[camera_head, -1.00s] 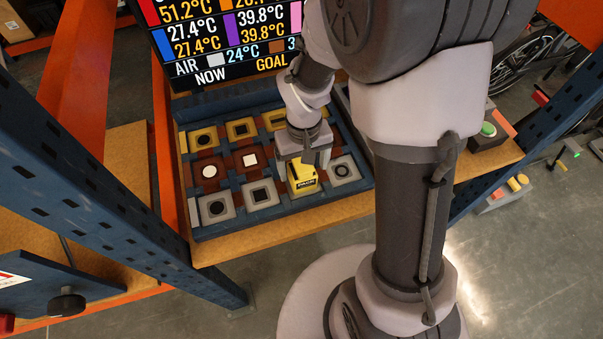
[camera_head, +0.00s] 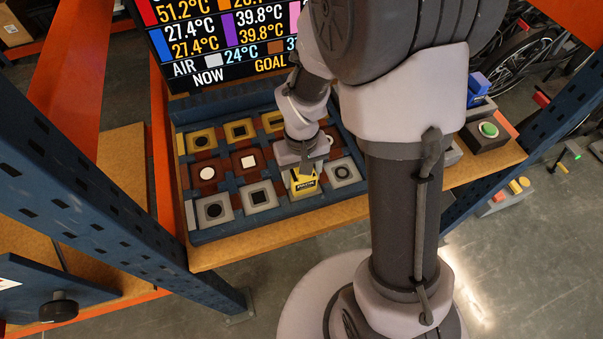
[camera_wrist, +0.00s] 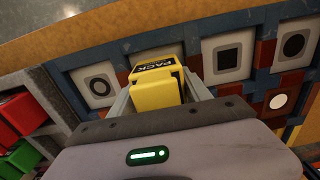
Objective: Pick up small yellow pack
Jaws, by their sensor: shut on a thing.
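The small yellow pack (camera_head: 304,185) is between the fingers of my gripper (camera_head: 302,174), over the near row of the blue tray (camera_head: 232,229). In the wrist view the yellow pack (camera_wrist: 158,84), with black lettering reading PACK, sits between the two grey fingers of my gripper (camera_wrist: 160,92). The gripper is shut on it. The pack looks upright. I cannot tell for sure whether its bottom is clear of the tray.
The tray holds grey, brown and yellow square pads with dark or white marks. A display (camera_head: 222,45) stands behind it. Blue rack posts (camera_head: 95,185) flank the shelf. A green button box (camera_head: 487,133) is at right. Red and green blocks (camera_wrist: 22,113) show in the wrist view.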

